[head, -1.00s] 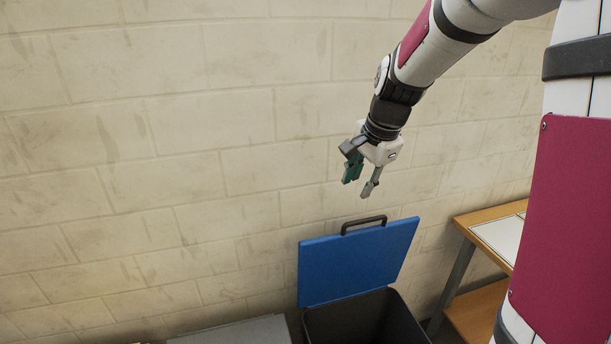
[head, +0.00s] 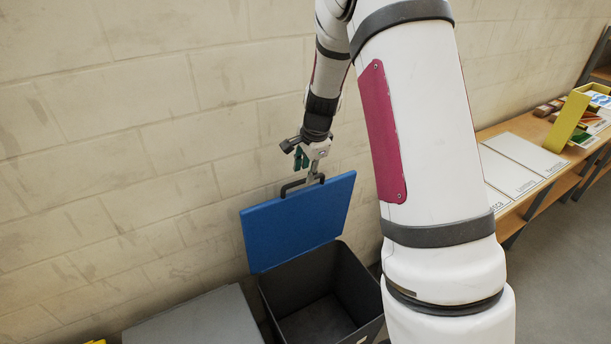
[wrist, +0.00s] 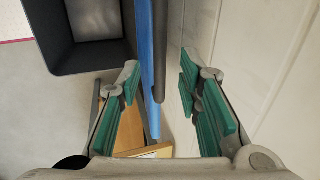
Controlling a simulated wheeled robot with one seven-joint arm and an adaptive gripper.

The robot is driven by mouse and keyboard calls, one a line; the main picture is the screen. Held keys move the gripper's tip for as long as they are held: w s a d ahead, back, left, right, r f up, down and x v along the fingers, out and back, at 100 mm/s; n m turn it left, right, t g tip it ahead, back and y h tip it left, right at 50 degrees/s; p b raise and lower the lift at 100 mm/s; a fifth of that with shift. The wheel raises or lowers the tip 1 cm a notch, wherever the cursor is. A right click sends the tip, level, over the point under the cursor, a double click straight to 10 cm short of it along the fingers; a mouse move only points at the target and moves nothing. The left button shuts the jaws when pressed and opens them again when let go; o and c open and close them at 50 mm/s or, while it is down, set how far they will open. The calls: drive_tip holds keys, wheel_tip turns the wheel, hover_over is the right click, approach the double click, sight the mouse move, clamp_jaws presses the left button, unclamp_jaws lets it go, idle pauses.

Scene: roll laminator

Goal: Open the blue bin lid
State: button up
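The blue lid (head: 298,226) stands raised, nearly upright, at the wall side of the dark grey bin (head: 350,290), whose inside shows empty in the head view. A dark handle (head: 290,188) sits along the lid's top edge. My gripper (head: 308,170) is just above that edge, by the handle. In the wrist view the gripper (wrist: 165,105) is open, its green-padded fingers well apart. The blue lid (wrist: 159,60) and the dark handle bar show edge-on between them, apparently without touching the pads. The bin (wrist: 60,45) is at upper left there.
A grey closed bin top (head: 200,320) is left of the open bin. A wooden bench (head: 515,200) with white panels and a yellow box (head: 570,120) stands at the right. The block wall (head: 120,130) is close behind the lid.

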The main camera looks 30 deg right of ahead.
drive_tip(key=shift+x, duration=1.55)
